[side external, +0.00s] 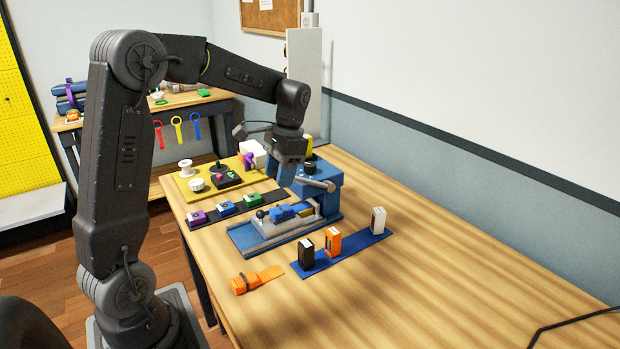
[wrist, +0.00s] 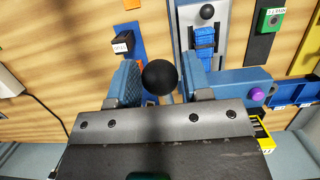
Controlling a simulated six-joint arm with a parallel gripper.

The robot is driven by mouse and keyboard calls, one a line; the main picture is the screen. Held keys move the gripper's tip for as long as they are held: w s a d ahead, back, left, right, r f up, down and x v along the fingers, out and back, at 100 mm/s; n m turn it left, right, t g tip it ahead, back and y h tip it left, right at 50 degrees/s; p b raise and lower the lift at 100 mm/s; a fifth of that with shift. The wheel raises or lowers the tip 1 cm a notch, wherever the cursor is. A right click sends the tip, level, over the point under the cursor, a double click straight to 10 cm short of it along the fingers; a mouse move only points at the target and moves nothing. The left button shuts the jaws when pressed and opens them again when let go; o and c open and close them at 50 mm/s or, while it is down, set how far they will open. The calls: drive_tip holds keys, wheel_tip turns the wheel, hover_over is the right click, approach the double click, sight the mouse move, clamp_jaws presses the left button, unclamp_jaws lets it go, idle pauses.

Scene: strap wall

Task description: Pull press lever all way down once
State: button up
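In the wrist view a round black knob (wrist: 160,77) shows between the fingers of my gripper (wrist: 160,84). The fingers are apart, one on each side of the knob. I cannot tell whether they touch it. In the side view my gripper (side external: 287,172) points down beside the top of the press. The lever's shaft is largely hidden there. A blue piece (side external: 283,213) lies on the grey press bed, next to a small black ball.
A blue strip (side external: 350,255) with black, orange and white blocks lies in front of the press. A dark strip (side external: 236,209) with small coloured blocks lies to its left. A yellow tray (side external: 190,188) is behind. An orange strap (side external: 257,280) lies near the front edge.

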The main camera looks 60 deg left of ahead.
drive_tip(key=c, duration=0.4)
drive_tip(key=shift+o, duration=0.2)
drive_tip(key=shift+s+x, duration=0.15)
drive_tip(key=shift+x, duration=0.7)
drive_tip(key=shift+s+x, duration=0.2)
drive_tip(key=shift+x, duration=0.7)
drive_tip(key=shift+x, duration=1.75)
drive_tip(key=shift+w+x, duration=0.2)
drive_tip(key=shift+x, duration=0.55)
drive_tip(key=shift+w+x, duration=0.15)
drive_tip(key=shift+x, duration=0.6)
drive_tip(key=shift+f, duration=0.15)
